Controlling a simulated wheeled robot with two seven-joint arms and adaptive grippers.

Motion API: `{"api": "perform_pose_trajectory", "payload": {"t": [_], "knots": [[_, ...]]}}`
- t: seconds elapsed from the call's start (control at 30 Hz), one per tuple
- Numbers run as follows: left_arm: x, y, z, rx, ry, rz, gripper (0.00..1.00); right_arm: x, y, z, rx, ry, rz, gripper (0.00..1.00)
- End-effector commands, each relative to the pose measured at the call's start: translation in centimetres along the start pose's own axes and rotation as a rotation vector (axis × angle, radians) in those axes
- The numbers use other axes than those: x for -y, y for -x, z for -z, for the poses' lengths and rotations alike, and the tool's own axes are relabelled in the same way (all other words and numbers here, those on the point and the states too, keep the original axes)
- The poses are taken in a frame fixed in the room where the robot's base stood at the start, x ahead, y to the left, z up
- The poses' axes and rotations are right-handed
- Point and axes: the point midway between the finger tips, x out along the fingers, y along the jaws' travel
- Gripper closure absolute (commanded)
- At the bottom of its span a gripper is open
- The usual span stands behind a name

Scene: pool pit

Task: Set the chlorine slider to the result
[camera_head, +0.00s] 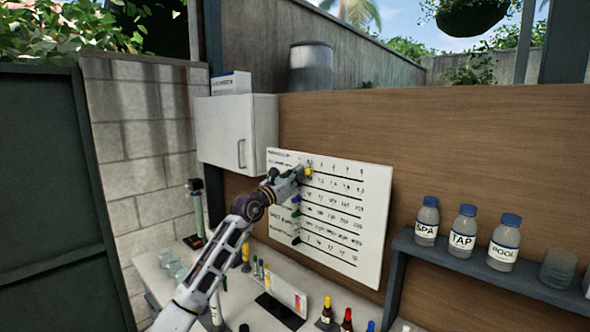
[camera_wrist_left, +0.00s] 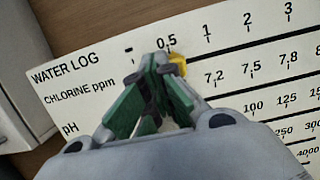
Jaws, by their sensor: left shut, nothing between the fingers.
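The white water log board (camera_head: 345,262) hangs on the wooden wall, with printed rows of numbers. The yellow chlorine slider (camera_head: 308,172) sits on the top row, and it also shows in the left wrist view (camera_wrist_left: 179,63) close to the 0.5 mark. My left gripper (camera_head: 299,170) is shut and empty, its green fingertips (camera_wrist_left: 156,62) just left of the slider and partly covering it. I cannot tell whether they touch it. My right gripper is out of view.
Other sliders, one blue (camera_head: 296,212), stand at the left of the lower rows. A white cabinet (camera_head: 225,130) is left of the board. The bench below holds a colour card (camera_head: 288,295) and dropper bottles (camera_head: 326,315). Labelled bottles (camera_head: 463,232) stand on a shelf at right.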

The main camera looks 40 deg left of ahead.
Motion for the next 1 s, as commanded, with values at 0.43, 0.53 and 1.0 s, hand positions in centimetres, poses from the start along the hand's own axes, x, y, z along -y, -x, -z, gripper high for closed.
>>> {"api": "perform_pose_trajectory", "payload": {"t": [0.43,0.53,1.0], "knots": [[1.7,0.0,0.1,-0.002,0.001,0.001,1.0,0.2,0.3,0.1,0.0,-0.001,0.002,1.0],[2.1,0.0,0.0,-0.001,0.001,0.0,1.0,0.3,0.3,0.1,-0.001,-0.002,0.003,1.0],[3.8,0.0,0.1,-0.001,0.001,0.002,1.0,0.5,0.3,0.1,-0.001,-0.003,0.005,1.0]]}}
